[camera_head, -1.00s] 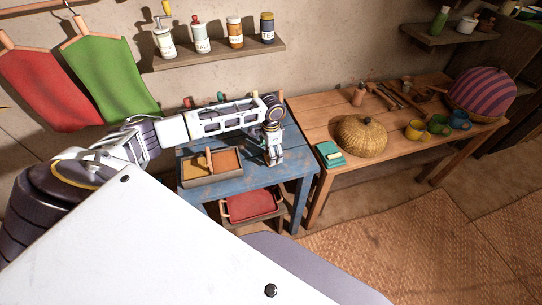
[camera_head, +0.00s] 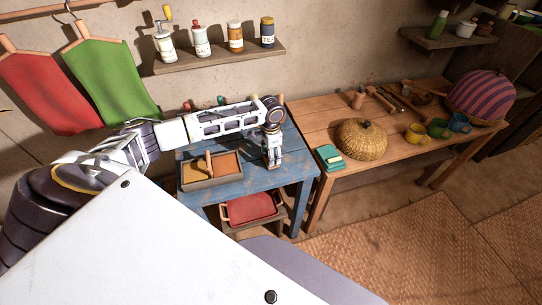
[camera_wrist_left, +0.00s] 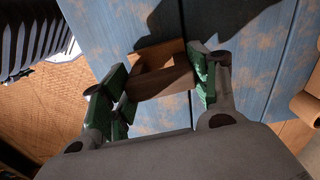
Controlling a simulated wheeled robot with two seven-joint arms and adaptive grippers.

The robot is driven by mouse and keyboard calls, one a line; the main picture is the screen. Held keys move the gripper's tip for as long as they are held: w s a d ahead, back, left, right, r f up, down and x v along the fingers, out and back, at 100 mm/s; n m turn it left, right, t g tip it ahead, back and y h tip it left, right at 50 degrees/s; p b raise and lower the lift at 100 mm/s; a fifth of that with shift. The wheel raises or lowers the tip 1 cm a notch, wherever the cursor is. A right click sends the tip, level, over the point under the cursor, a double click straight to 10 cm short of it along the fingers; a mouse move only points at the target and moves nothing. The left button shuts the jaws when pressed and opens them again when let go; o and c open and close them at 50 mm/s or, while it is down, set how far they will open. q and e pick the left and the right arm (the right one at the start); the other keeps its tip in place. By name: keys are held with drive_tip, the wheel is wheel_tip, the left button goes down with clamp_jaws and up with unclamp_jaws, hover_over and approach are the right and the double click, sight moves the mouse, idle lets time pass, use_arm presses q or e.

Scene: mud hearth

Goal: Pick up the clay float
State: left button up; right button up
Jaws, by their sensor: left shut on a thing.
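The clay float (camera_wrist_left: 160,78) is a brown wooden piece with a flat face and a raised edge, seen in the left wrist view over the blue table. My left gripper (camera_wrist_left: 158,92) has its green-padded fingers on either side of it and is shut on it. In the head view my left gripper (camera_head: 272,163) points down at the right part of the blue table (camera_head: 240,182); the float is hidden there behind the fingers. I cannot tell whether the float touches the tabletop. My right gripper is not in view.
A divided wooden tray (camera_head: 211,170) stands on the blue table left of my gripper. A red tray (camera_head: 250,207) sits on the shelf below. To the right, a wooden table holds a teal box (camera_head: 330,157), a woven basket lid (camera_head: 361,139) and coloured cups.

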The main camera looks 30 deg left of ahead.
use_arm(q)
drive_tip(key=shift+r+b, duration=0.35)
drive_tip(key=shift+r, duration=4.35)
drive_tip(key=o, duration=0.4)
drive_tip(key=shift+r, duration=0.1)
drive_tip(key=shift+c, duration=1.4)
